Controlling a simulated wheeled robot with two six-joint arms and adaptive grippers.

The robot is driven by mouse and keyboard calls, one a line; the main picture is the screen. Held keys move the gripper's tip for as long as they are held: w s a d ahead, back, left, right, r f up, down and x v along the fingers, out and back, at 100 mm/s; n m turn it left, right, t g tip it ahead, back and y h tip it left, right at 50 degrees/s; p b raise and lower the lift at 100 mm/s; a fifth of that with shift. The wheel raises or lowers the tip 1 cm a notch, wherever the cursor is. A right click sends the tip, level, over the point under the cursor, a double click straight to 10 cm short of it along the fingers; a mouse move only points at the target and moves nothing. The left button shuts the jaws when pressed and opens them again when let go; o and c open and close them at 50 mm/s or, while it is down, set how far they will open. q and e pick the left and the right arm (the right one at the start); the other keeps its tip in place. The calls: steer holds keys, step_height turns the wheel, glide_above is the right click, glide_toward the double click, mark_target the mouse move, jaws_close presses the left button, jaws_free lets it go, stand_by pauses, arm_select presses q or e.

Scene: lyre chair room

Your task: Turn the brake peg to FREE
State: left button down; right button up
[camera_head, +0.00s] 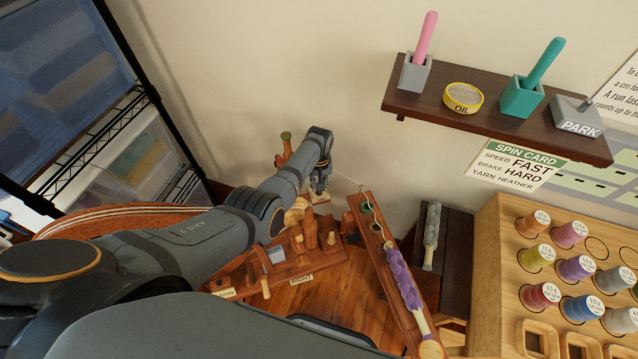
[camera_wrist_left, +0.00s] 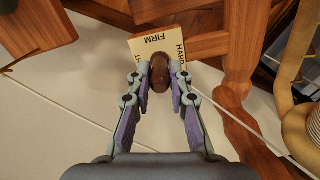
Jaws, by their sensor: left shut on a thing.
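The brake peg (camera_wrist_left: 159,72) is a dark brown rounded knob in front of a cream dial card (camera_wrist_left: 147,45) in the left wrist view. My left gripper (camera_wrist_left: 160,86) is shut on the peg, one purple-padded finger on each side. In the head view my left gripper (camera_head: 319,188) reaches down to the far side of the wooden spinning wheel frame (camera_head: 270,272), near the wall. Which mark the peg points at cannot be told.
The spin card (camera_head: 515,165) reads BRAKE HARD. A rack of thread spools (camera_head: 570,262) stands right. Wooden posts crowd around the gripper.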

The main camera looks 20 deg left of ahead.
arm_select(q)
steer(key=n, duration=0.3)
steer(key=shift+n, duration=0.3)
steer(key=shift+n+p, duration=0.35)
steer(key=shift+n, duration=1.55)
steer(key=c, duration=1.2)
jaws_free()
step_height(320, 180, up, 12)
